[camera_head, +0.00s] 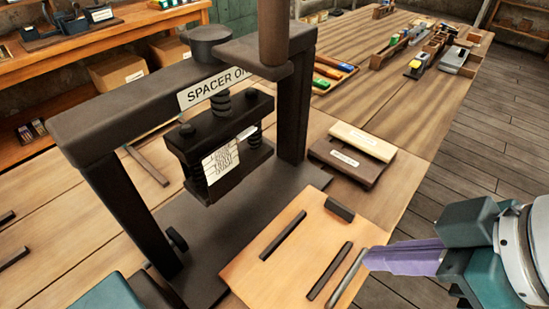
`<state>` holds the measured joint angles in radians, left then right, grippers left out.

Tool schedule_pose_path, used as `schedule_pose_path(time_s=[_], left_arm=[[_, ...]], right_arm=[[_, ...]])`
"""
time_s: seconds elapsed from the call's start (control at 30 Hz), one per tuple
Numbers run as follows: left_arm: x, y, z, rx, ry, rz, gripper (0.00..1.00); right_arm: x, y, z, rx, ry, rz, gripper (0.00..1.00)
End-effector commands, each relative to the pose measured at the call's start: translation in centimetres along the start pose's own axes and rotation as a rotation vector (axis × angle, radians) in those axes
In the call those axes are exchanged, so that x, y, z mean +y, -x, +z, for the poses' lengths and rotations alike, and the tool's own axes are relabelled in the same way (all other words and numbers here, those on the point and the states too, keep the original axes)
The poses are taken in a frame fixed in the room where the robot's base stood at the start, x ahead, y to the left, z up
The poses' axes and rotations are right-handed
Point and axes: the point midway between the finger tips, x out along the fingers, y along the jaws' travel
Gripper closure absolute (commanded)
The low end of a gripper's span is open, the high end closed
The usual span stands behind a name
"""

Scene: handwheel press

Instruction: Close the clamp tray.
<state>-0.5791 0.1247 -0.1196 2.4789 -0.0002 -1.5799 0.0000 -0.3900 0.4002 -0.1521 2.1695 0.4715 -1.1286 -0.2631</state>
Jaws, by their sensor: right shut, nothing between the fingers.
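The black handwheel press (110,150) stands on the wooden bench, with a "SPACER" label on its top beam. In its middle, a dark clamp block (215,135) on a screw has papers with writing at its front. The light wooden clamp tray (290,245) sticks out from the press base toward the lower right. It carries dark strips, a small dark block and a metal bar (347,278) along its right edge. My right gripper (370,259) has purple fingers, shut and empty, with the tips beside that bar; whether they touch it I cannot tell. My left gripper's fingers do not show.
Farther back are a tray with coloured pieces (330,75) and several tools. A teal part shows at the lower left edge. Open floor (490,130) lies right of the bench.

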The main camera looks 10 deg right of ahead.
Motion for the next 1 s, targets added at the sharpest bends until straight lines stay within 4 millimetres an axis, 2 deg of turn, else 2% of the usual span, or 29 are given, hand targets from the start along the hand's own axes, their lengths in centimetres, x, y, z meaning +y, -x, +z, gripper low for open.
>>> schedule_pose_path(time_s=[0.03,0.13,0.27,0.43,0.8,1.0], left_arm=[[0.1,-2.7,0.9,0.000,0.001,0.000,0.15],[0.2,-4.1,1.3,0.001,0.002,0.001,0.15],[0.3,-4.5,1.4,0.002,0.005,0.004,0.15],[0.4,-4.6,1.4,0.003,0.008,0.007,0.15],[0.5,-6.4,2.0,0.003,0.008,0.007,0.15],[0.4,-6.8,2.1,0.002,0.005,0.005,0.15]], right_arm=[[0.9,-2.8,1.1,0.029,0.028,-0.008,1.00],[2.1,-4.4,0.8,0.087,0.060,-0.024,1.00],[3.0,-5.0,0.4,0.126,0.074,-0.029,1.00],[3.0,-6.5,-0.1,0.133,0.070,-0.031,1.00],[2.6,-14.3,-0.9,0.131,0.069,-0.032,1.00],[2.4,-16.9,-2.3,0.130,0.072,-0.031,1.00]])
